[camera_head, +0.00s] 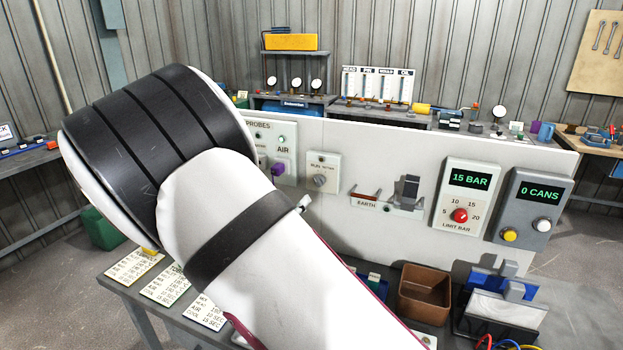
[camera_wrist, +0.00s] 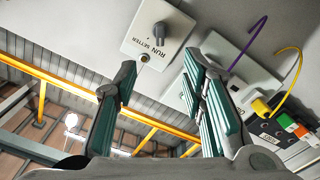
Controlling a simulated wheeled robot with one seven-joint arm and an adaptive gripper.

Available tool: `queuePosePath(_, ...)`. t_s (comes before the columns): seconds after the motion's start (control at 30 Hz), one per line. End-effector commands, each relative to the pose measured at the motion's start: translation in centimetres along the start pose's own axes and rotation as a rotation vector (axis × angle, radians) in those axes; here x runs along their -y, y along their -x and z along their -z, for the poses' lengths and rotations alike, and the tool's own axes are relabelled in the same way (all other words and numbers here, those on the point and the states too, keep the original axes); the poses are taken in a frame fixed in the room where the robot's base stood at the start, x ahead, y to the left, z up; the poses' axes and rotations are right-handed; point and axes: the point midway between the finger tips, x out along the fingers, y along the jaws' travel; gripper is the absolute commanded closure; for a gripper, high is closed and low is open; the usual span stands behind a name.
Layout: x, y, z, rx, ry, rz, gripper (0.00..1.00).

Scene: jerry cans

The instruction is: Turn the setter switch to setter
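The setter switch is a dark grey knob (camera_wrist: 160,33) on a pale plate (camera_wrist: 177,38) labelled RUN and SETTER, tilted in the wrist view. Its exact pointing direction is too small to tell. The plate also shows on the white panel in the head view, with its knob (camera_head: 320,181) right of my arm. My gripper (camera_wrist: 160,67) is open and empty in the wrist view, its two fingers spread below the plate with a gap between them. The knob lies beyond the fingertips, apart from them.
A probes box (camera_head: 285,150) stands left of the switch; purple and yellow leads (camera_wrist: 289,62) show near the right finger. Right of it are the EARTH clip (camera_head: 366,193), a 15 BAR box (camera_head: 467,198) and a 0 CANS box (camera_head: 529,209). A brown bin (camera_head: 425,293) stands below.

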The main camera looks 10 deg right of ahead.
Motion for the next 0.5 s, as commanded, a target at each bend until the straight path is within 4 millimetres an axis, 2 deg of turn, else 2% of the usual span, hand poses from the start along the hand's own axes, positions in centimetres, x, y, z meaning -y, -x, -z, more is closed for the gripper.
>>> queuePosePath(0.5, 0.0, -9.4, -0.1, 0.002, -0.002, 0.001, 0.62)
